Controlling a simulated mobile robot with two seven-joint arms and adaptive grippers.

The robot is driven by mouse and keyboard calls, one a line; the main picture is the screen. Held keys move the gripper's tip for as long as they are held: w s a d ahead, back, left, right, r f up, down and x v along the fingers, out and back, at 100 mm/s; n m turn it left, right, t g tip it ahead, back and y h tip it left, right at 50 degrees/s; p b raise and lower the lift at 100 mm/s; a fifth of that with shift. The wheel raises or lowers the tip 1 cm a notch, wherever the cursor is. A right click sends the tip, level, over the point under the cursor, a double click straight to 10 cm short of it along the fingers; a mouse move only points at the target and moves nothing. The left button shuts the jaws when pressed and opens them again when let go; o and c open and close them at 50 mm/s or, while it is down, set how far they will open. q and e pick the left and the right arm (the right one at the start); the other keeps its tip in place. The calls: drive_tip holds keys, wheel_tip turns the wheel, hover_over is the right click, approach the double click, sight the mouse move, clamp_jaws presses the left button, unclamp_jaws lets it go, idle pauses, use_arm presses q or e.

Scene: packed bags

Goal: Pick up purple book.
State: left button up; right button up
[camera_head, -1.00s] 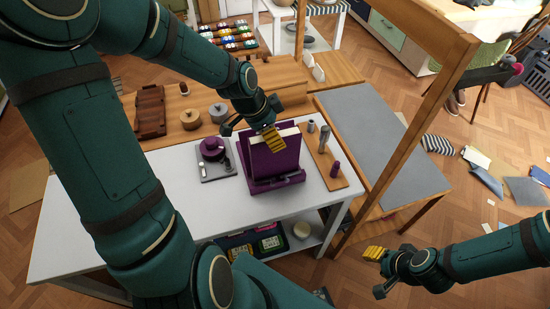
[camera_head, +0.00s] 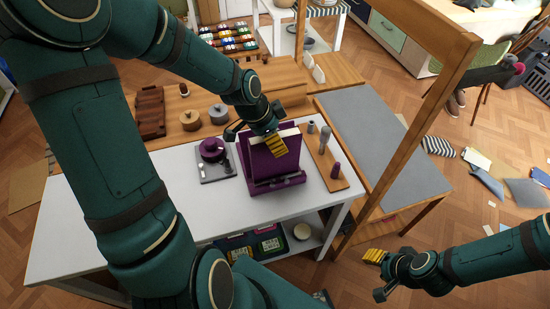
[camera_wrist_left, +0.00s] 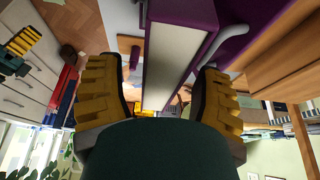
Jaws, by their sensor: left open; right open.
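The purple book (camera_head: 280,162) stands tilted on a purple stand (camera_head: 262,187) on the white table, its pale page edge upward. My left gripper (camera_head: 275,144) is at the book's top edge, fingers pointing down and open. In the left wrist view the book (camera_wrist_left: 177,50) shows its pale page edge and purple covers between the two yellow fingers (camera_wrist_left: 157,75), with a gap on the left; contact on the right is hard to tell. My right gripper (camera_head: 375,256) is open and empty, low at the right, away from the table.
Left of the stand is a grey tray (camera_head: 217,177) with a purple cup (camera_head: 212,150). Right of it, a wooden board (camera_head: 322,160) carries small cylinders, including a purple one (camera_head: 335,171). A wooden post (camera_head: 415,135) rises right of the table. The table's front left is clear.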

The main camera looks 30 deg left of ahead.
use_arm(q)
clamp_jaws()
idle(0.4)
